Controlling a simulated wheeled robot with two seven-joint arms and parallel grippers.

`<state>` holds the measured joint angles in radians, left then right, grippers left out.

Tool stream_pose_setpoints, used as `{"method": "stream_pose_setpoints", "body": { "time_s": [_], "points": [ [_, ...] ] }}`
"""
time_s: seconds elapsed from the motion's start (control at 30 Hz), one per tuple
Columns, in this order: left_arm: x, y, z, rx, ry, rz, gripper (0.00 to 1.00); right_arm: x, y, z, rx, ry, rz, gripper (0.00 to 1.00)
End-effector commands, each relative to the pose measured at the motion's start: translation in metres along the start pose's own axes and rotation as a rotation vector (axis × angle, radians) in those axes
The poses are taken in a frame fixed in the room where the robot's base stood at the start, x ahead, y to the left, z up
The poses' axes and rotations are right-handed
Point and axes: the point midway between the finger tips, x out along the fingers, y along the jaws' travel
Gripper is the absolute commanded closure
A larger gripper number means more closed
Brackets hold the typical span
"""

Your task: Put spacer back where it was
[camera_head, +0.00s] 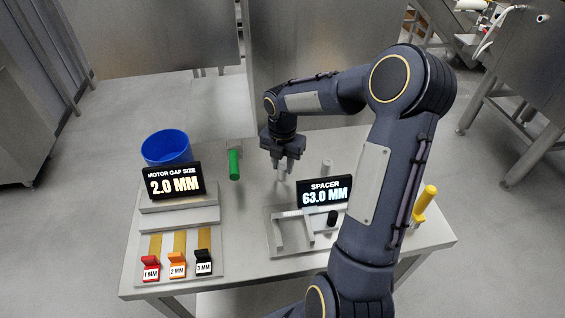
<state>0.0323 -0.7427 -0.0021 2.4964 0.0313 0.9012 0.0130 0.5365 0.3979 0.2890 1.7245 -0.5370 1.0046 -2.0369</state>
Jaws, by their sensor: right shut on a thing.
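My right gripper (283,165) hangs over the back middle of the table, jaws pointing down. It is shut on a small grey piece (282,176), which looks like the spacer; the fingers partly hide it. Another light grey cylinder (326,167) stands to its right, behind the display reading "SPACER 63.0 MM" (324,191). In front of the display is a grey measuring fixture (290,240) with a black cylinder (332,217) at its right. My left gripper is out of view.
A blue bucket (166,147) stands at the back left, behind the "MOTOR GAP SIZE 2.0 MM" display (175,183). Red (150,267), orange (177,265) and black (204,262) labelled blocks lie in front. A green-handled tool (235,164) and yellow-handled tool (427,200) are on the table (245,215).

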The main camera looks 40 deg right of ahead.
Motion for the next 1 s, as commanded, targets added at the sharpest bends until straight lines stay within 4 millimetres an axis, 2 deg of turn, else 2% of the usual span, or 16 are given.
{"method": "stream_pose_setpoints", "body": {
  "time_s": [0.4, 0.43, 0.57, 0.87, 1.0],
  "points": [
    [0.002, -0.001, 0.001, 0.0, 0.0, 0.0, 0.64, 0.006, 0.0, 0.0, 0.0, 0.0, 0.001, 1.0],
    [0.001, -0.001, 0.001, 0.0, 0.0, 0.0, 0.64, 0.005, 0.0, 0.0, 0.0, 0.0, 0.001, 0.68],
    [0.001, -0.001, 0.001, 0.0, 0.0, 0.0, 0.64, 0.005, 0.0, 0.0, 0.0, 0.0, 0.001, 0.51],
    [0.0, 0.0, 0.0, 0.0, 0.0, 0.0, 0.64, 0.003, 0.0, 0.0, 0.0, 0.0, 0.001, 0.5],
    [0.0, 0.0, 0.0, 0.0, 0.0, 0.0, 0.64, -0.009, 0.001, 0.0, 0.0, -0.003, 0.002, 0.5]
  ]
}}
